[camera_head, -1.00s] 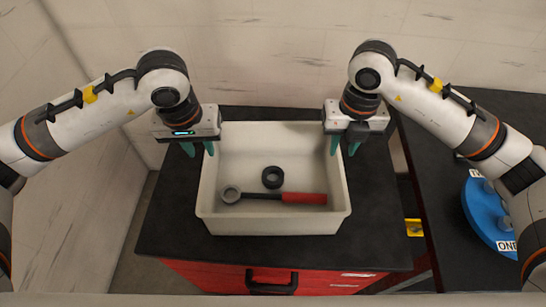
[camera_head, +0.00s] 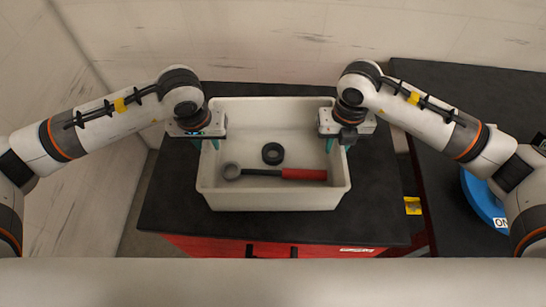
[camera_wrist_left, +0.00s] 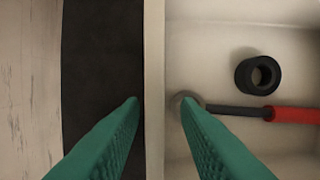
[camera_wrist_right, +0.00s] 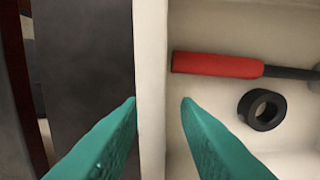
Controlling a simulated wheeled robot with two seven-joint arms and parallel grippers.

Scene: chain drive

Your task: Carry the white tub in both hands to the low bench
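The white tub (camera_head: 275,202) stands on the black top of a red cabinet. A red-handled tool (camera_head: 303,174) and a black ring (camera_head: 272,153) lie inside it. My left gripper (camera_head: 206,144) is at the tub's left wall, one finger outside and one inside. The left wrist view shows that wall (camera_wrist_left: 154,60) between the open fingers. My right gripper (camera_head: 338,145) straddles the right wall in the same way. In the right wrist view the wall (camera_wrist_right: 151,60) lies between its fingers, with a gap on the inner side. I cannot tell which surface is the low bench.
The cabinet's black top (camera_head: 165,205) has bare room around the tub. Another black surface (camera_head: 450,100) lies to the right across a gap, with a blue round object (camera_head: 482,200) on it. A pale wall runs along the back and left. A yellow item (camera_head: 412,205) sits in the gap.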

